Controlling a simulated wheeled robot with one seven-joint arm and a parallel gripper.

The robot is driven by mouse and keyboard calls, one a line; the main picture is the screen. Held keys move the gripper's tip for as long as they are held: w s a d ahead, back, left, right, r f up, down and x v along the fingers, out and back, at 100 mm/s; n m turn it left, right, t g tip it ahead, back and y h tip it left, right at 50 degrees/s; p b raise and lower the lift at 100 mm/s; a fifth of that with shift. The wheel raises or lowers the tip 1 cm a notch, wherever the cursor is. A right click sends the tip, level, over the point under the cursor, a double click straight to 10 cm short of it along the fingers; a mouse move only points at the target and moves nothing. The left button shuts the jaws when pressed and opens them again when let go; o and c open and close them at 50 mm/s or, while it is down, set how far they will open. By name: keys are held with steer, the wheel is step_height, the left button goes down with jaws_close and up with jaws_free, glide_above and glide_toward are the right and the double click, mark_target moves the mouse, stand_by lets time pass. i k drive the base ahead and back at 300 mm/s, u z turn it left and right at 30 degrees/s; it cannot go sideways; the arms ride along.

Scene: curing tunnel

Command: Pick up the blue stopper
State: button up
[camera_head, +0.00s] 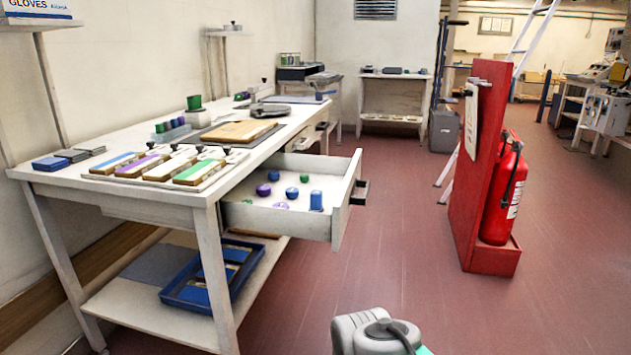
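A blue stopper-like piece (316,200) stands in the open drawer (341,208), near its front right end. It looks like a short upright cylinder and is the plainest blue piece there. My gripper is not in view. Only a grey rounded part of my own arm shows at the bottom edge, well apart from the drawer. Nothing is seen touching the blue piece.
The white bench (110,187) above holds trays and blocks. A red stand (480,150) with an extinguisher (503,195) is at right. Floor between is clear.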

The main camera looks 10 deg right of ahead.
mark_target(273, 175)
steer(key=z, duration=1.05)
steer(key=i, duration=3.1)
steer(key=u, duration=0.55)
steer(key=i, duration=1.9)
steer(key=u, duration=4.6)
steer(key=i, duration=0.5)
steer(key=z, duration=0.05)
